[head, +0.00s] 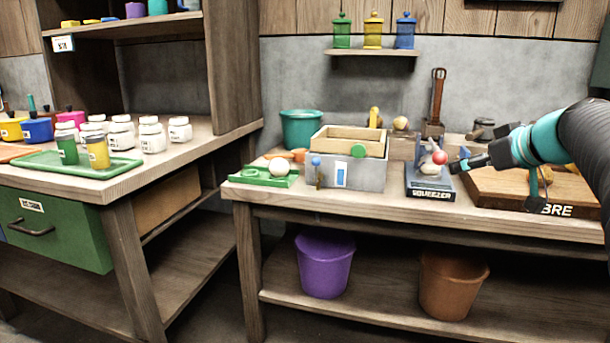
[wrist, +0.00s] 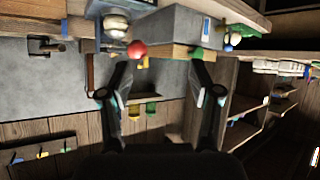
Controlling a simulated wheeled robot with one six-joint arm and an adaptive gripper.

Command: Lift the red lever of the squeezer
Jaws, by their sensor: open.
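The squeezer (head: 430,182) is a grey device on a dark base lettered "SQUEEZER", standing on the right workbench. Its lever ends in a red ball knob (head: 440,157), just in front of my gripper (head: 458,161), which reaches in from the right. The wrist view is upside down; there the red knob (wrist: 138,49) shows near the tip of the left finger, towards the left side of the gap of my gripper (wrist: 166,58). My gripper is open and empty. I cannot tell whether the finger touches the knob. The rest of the lever is mostly hidden.
A grey box with a wooden crate (head: 348,140) stands left of the squeezer. A wooden board (head: 500,188) lies to its right under my arm. A green tray (head: 262,178) is farther left. Purple (head: 324,265) and brown buckets (head: 452,285) stand on the lower shelf.

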